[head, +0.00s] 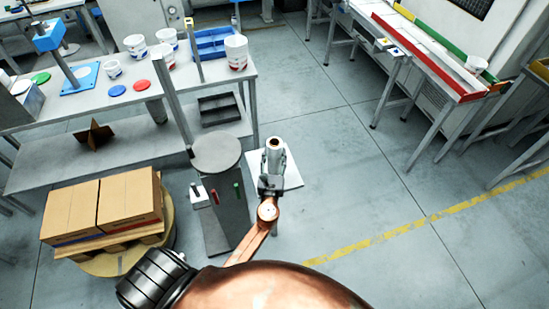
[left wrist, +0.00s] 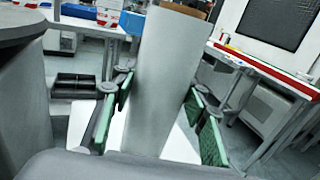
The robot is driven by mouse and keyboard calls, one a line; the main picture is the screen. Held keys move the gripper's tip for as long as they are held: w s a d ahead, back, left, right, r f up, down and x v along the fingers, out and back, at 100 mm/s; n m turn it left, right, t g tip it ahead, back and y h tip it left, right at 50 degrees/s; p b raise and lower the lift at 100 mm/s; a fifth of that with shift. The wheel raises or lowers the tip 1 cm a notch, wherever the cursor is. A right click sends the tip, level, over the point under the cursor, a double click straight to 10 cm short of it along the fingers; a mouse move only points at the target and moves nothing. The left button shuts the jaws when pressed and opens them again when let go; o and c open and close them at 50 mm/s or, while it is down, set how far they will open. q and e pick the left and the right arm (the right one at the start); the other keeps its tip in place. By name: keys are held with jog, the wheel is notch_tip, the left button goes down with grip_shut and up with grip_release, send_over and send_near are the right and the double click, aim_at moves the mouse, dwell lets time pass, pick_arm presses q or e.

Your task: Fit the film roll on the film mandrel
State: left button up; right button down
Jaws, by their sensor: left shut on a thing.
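The film roll (head: 275,160) is a pale grey cylinder with a brown core showing at its upper end. My left gripper (head: 271,181) is shut on it, and the roll stands up out of the jaws. In the left wrist view the roll (left wrist: 172,75) is between the green finger pads, leaning slightly, with its lower end hidden. A small upright peg on a white carriage (head: 200,198), left of the grey column, looks like the film mandrel, but it is too small to be sure. The roll is to the right of the column, apart from the peg. My right gripper is not in view.
The grey column (head: 229,210) with a round top stands just left of my gripper. A white surface (head: 292,172) lies beneath the roll; contact cannot be told. Cartons (head: 128,200) sit on a pallet at left. A workbench (head: 75,110) is behind. Floor to the right is clear.

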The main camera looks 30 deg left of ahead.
pick_arm(q)
jog(key=c, duration=0.8)
